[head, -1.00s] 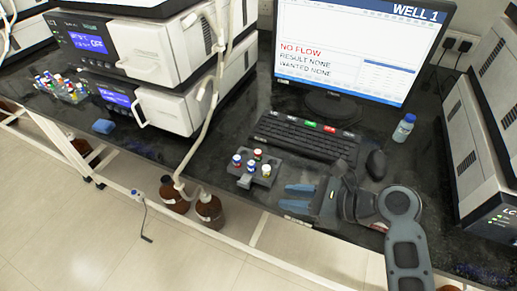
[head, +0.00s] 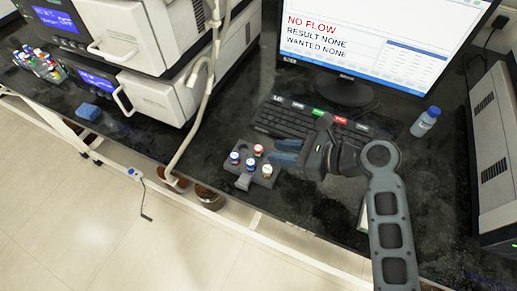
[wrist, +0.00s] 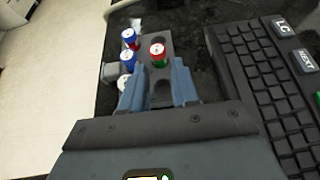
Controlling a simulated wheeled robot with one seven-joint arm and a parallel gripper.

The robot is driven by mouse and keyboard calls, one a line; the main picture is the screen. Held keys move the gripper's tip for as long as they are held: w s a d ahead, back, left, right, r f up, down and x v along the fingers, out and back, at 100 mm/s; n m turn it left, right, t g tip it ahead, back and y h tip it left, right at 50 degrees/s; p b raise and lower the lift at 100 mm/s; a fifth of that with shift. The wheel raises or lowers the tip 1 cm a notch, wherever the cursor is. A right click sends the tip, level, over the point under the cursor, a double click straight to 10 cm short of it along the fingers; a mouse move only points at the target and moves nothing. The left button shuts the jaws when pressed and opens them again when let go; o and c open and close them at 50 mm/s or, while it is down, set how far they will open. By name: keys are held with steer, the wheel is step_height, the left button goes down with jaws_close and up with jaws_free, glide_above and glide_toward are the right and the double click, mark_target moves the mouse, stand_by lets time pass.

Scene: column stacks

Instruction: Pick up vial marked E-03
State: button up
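A small grey rack (head: 244,182) on the black bench holds several capped vials. A vial with a red and white cap (head: 258,150) stands at its back; in the wrist view this red-capped vial has a green body (wrist: 158,55). Blue-capped vials (head: 235,157) and a white-topped vial (wrist: 124,82) stand along the other side. No E-03 marking is readable on any vial. My gripper (head: 284,152) is open and empty at the rack's right side. In the wrist view its blue fingers (wrist: 158,85) straddle the rack's near row, with the red-capped vial just beyond the tips.
A keyboard (head: 275,122) lies close behind my gripper, below the monitor (head: 350,40). A blue-capped bottle (head: 425,122) stands at the right. White instruments (head: 150,95) with a hanging tube stand at the left. The bench's front edge runs close before the rack.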

mark_target(262, 151)
steer(key=x, duration=0.4)
steer(key=shift+a, duration=0.2)
steer(key=c, duration=0.5)
